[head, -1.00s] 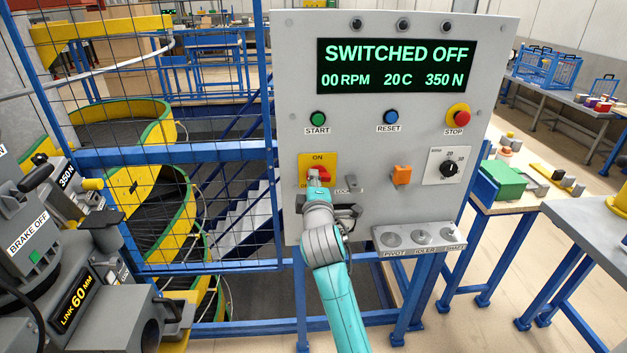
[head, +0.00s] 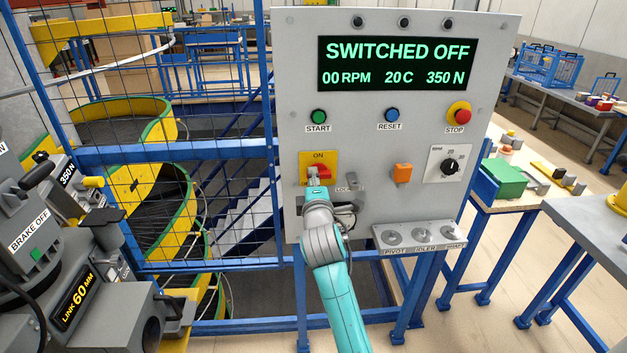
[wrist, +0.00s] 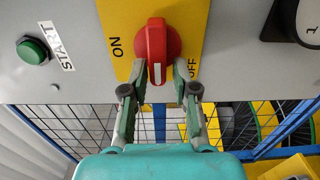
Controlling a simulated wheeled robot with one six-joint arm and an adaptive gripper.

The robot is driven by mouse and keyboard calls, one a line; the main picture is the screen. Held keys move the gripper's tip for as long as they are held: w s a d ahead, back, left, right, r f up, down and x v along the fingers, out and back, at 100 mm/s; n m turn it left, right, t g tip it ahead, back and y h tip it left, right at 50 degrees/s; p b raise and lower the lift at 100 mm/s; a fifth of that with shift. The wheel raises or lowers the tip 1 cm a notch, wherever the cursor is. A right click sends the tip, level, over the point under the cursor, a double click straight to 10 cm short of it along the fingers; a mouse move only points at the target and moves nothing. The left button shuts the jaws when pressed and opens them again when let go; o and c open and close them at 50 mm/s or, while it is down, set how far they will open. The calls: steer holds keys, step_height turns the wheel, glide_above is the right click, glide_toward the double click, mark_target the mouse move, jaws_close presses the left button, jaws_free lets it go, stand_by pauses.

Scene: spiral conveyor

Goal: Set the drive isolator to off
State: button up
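The drive isolator is a red rotary knob (head: 322,171) on a yellow plate (head: 308,160) at the lower left of the grey control panel. In the wrist view the red knob (wrist: 157,42) has a white mark pointing toward the bottom of the picture, between the ON label on the left and the OFF label at lower right. My gripper (wrist: 159,70) has one finger on each side of the knob's lower end, with slight gaps showing; it looks open. In the head view my gripper (head: 313,179) covers part of the plate and its OFF label.
The panel display (head: 396,64) reads SWITCHED OFF, 00 RPM. A green START button (head: 319,116), blue RESET button (head: 391,115) and red STOP button (head: 459,112) sit above. An orange switch (head: 401,172) is to the right. A holder shelf (head: 418,238) juts out at lower right.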

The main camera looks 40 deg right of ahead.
steer(key=shift+o, duration=0.3)
steer(key=v, duration=1.2)
stand_by(0.3)
steer(key=s+a+f+m+y, duration=0.2)
steer(key=s+a+f+y, duration=0.1)
steer(key=s+a+f, duration=0.45)
steer(key=s+a+f+m+y, duration=0.1)
steer(key=s+a+f+y, duration=0.35)
steer(key=s+f, duration=0.45)
steer(key=s+a+f+m+y, duration=0.1)
steer(key=s+a+m, duration=0.2)
steer(key=s, duration=0.9)
steer(key=s+a+f+m+y, duration=0.1)
steer(key=s+a+m, duration=0.2)
steer(key=s, duration=0.8)
steer(key=shift+s+m, duration=0.35)
steer(key=shift+m, duration=0.85)
